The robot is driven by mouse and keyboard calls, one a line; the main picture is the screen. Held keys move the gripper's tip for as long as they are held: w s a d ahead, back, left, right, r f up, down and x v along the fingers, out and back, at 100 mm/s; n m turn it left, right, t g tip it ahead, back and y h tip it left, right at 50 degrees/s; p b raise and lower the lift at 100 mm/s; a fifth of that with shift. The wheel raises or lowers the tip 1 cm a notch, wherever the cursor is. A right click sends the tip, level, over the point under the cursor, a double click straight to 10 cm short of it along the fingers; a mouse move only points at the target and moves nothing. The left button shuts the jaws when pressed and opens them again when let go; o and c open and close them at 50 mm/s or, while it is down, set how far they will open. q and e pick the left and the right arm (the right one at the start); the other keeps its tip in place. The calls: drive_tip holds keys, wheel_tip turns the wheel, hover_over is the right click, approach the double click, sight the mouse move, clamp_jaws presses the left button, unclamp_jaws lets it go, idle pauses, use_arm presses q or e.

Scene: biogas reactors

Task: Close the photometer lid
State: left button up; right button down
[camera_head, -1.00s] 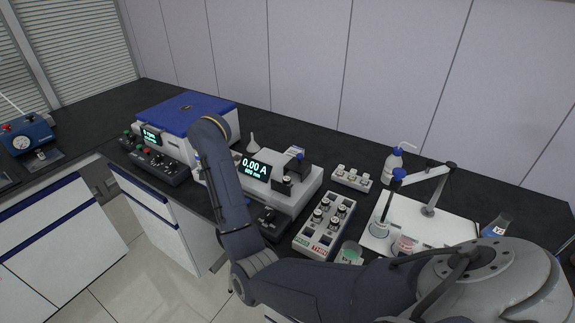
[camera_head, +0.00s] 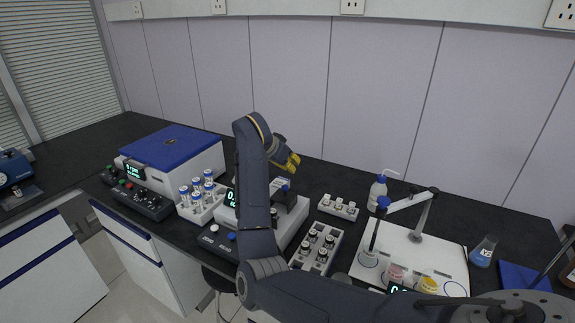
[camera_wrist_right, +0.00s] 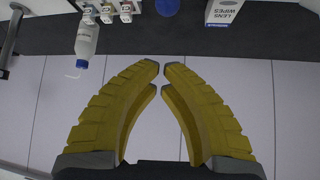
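The photometer is a white bench unit (camera_head: 292,224) left of centre in the head view, partly hidden behind my right arm. Its lit display (camera_head: 230,198) shows only at the left edge of the arm. Its dark lid (camera_head: 285,199) appears raised, just right of my forearm; its exact angle is hard to tell. My right gripper (camera_head: 292,161), with yellow fingers, is above and behind the photometer, apart from the lid. In the right wrist view its fingertips (camera_wrist_right: 161,68) almost meet, with nothing between them. My left gripper is not in view.
A rack of blue-capped tubes (camera_head: 199,211) and a blue-topped machine (camera_head: 175,147) stand left. A vial rack (camera_head: 333,235), small white rack (camera_head: 339,208) and wash bottle (camera_head: 377,190) stand right. The wrist view shows a lens wipes box (camera_wrist_right: 224,12) near the fingers.

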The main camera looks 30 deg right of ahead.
sight(284, 196)
drive_tip(key=f, duration=0.3)
drive_tip(key=d+f, duration=0.1)
drive_tip(key=f, duration=0.1)
drive_tip(key=shift+w+f, duration=0.15)
drive_tip(key=shift+w, duration=0.05)
drive_tip(key=shift+s+a, duration=0.15)
drive_tip(key=shift+a, duration=0.2)
